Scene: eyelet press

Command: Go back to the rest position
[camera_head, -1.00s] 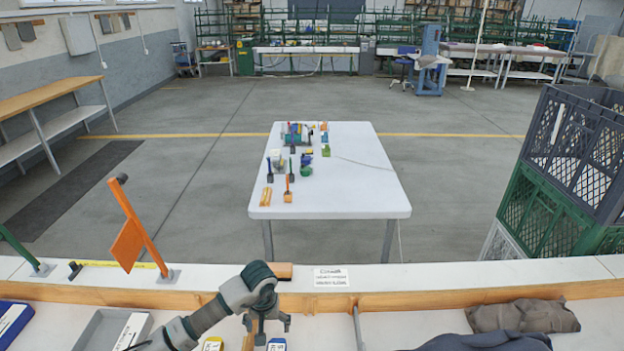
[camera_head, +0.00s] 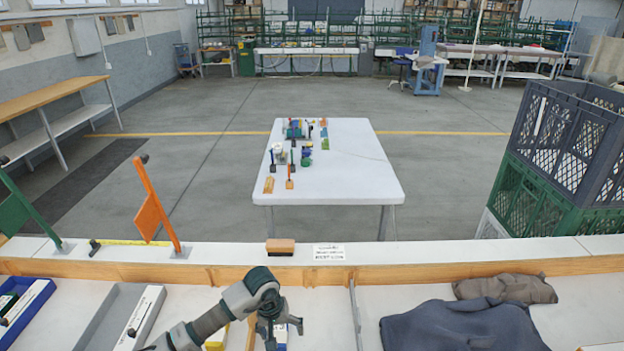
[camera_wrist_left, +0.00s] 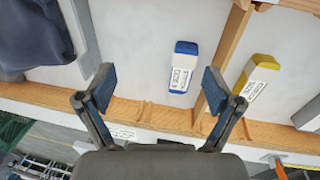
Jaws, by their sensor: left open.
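My left gripper (camera_head: 279,328) hangs over the near bench in the head view, its arm coming in from the lower left. Its fingers are spread and nothing is between them. In the left wrist view the two fingertips (camera_wrist_left: 155,90) stand wide apart. A blue-and-white box (camera_wrist_left: 183,68) lies on the bench surface between the fingers in that picture, not touching them. A yellow-and-white box (camera_wrist_left: 256,78) lies to its right beyond a wooden divider (camera_wrist_left: 222,62). My right gripper does not show.
A wooden rail (camera_head: 400,275) runs along the bench. Dark cloth (camera_head: 465,325) and a brown cloth bag (camera_head: 505,289) lie at right. A grey tray (camera_head: 95,318) lies at left. Orange (camera_head: 153,213) and green (camera_head: 20,212) posts stand on the ledge. A white table (camera_head: 355,180) stands beyond.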

